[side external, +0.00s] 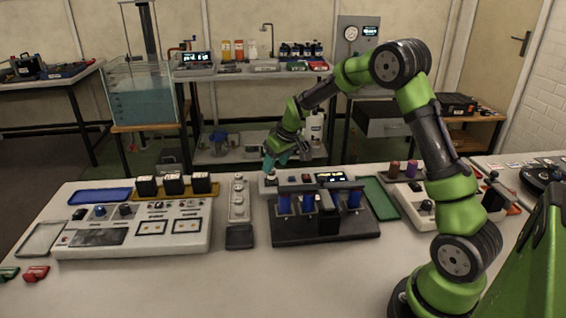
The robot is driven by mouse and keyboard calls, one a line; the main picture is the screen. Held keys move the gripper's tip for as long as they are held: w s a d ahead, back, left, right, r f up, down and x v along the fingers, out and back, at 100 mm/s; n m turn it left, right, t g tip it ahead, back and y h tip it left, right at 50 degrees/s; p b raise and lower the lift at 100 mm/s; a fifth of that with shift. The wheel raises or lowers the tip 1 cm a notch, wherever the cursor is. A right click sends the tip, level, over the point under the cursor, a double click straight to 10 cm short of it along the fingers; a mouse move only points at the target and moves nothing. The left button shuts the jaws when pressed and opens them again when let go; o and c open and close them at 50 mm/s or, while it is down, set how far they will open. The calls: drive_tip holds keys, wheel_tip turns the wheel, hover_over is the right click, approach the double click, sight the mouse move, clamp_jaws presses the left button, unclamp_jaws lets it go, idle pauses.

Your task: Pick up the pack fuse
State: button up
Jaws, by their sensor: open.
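My gripper (274,163), with teal fingers, is open above the left end of a light grey panel (300,186) at the back of the bench. A small light-coloured part with a dark top (271,177) stands on the panel just under the fingers. It may be the pack fuse, but it is too small to tell. I cannot tell whether the fingers touch it or reach around it. A dark tray holding upright blue cylinders (353,199) stands in front of the panel.
A white control console (180,240) with black blocks is on the left. A narrow grey strip (239,200) and a dark pad (239,237) lie between console and dark tray. A green tray (379,197) lies to the right. The front of the bench is mostly clear.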

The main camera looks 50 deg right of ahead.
sight(273, 170)
drive_tip(key=shift+x, duration=2.7)
clamp_jaws()
